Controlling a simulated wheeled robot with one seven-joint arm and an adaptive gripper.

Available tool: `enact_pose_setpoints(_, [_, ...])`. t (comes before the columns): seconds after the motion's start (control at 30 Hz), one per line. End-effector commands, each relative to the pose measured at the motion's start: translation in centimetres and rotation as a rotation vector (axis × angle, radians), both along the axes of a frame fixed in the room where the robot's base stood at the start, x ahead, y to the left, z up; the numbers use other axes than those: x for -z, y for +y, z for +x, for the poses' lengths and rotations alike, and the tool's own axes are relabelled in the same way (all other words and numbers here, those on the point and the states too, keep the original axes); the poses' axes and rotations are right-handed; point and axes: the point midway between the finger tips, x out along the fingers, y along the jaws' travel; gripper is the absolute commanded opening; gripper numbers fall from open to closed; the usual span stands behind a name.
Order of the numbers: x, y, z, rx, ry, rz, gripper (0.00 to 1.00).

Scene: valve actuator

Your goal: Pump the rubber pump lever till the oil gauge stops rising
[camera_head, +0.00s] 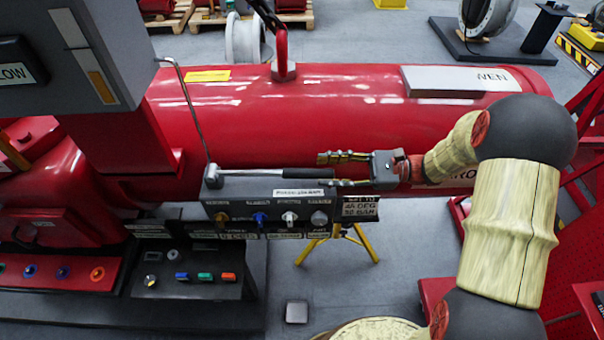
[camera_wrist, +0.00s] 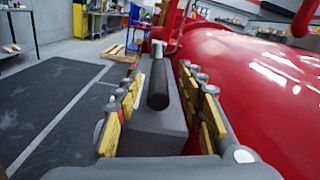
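The pump lever (camera_head: 275,173) is a thin metal rod with a black rubber grip. In the head view it lies nearly level along the top of the grey pump box (camera_head: 264,215). The black grip (camera_wrist: 158,85) points toward me in the wrist view, between my yellow-padded fingers with a gap on each side. My gripper (camera_head: 326,170) is open at the grip's right end; its fingertips also show in the wrist view (camera_wrist: 159,72). The lower finger is partly hidden in the head view. No oil gauge reading can be made out.
A large red cylinder (camera_head: 330,115) runs close behind the lever. A bent thin rod (camera_head: 187,105) rises at the box's left end. A grey cabinet (camera_head: 70,55) stands at upper left. Yellow tripod legs (camera_head: 305,250) stand below the box. Open floor (camera_head: 380,270) lies in front.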

Motion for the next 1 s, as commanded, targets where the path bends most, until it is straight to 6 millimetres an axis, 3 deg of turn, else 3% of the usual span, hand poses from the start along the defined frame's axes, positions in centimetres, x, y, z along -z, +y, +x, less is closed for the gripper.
enact_pose_setpoints(0.1, [1.2, 0.0, 0.0, 0.0, -0.001, -0.001, 0.39])
enact_pose_setpoints(0.37, [1.5, 0.7, 0.0, -0.002, -0.003, -0.003, 0.39])
enact_pose_setpoints(0.8, [1.5, 6.8, 0.3, -0.003, -0.003, -0.003, 0.39])
enact_pose_setpoints(1.0, [1.4, 7.8, 0.3, -0.001, -0.002, -0.003, 0.39])
